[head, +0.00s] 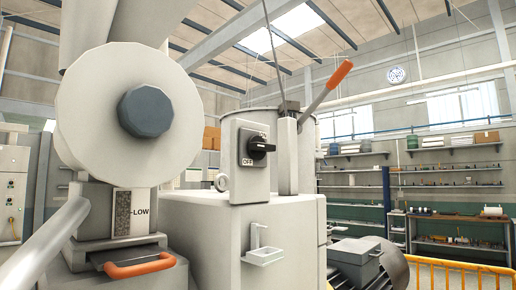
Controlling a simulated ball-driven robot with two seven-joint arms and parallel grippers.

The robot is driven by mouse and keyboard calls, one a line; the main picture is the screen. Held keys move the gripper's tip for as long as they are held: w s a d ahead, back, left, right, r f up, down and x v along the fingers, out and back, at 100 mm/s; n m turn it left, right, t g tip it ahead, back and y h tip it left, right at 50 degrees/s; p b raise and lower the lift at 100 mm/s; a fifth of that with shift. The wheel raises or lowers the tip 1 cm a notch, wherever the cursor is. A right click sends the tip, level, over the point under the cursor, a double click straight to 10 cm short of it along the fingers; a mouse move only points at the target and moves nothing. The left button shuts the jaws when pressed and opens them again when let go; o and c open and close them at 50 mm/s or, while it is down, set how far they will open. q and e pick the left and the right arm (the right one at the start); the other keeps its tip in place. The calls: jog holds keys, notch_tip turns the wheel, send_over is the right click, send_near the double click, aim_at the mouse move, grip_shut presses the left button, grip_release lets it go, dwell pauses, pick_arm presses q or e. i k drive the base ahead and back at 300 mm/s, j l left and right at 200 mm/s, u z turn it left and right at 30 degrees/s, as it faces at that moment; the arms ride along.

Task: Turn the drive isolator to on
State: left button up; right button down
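The drive isolator (258,147) is a black rotary knob on a dark square plate. It is on the front of a grey box (240,185) on the machine, right of the large round hub. An OFF label (247,162) sits at the plate's lower left, and a small, hard-to-read label is at its top. The knob's grip sticks out roughly level to the right; I cannot tell for certain which label it is set to. Neither of my grippers is in view, and nothing is touching the knob.
A large pale disc with a blue-grey hub (146,110) stands left of the isolator. Below it is an orange handle (140,265). An orange-tipped lever (338,74) rises behind the box. A small white tray (264,256) juts out below. A yellow rail (460,275) stands at lower right.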

aim_at(257, 147)
jog(key=i+l, duration=0.15)
jog(key=l, duration=0.15)
jog(key=i+l, duration=0.15)
jog(key=i+l+u, duration=0.15)
jog(key=l+u, duration=0.2)
jog(key=i+l+u, duration=0.1)
jog(key=l+u, duration=0.25)
jog(key=l, duration=0.25)
jog(key=l+u, duration=0.4)
jog(key=l, duration=0.15)
jog(key=u, duration=0.4)
jog(key=i, duration=0.05)
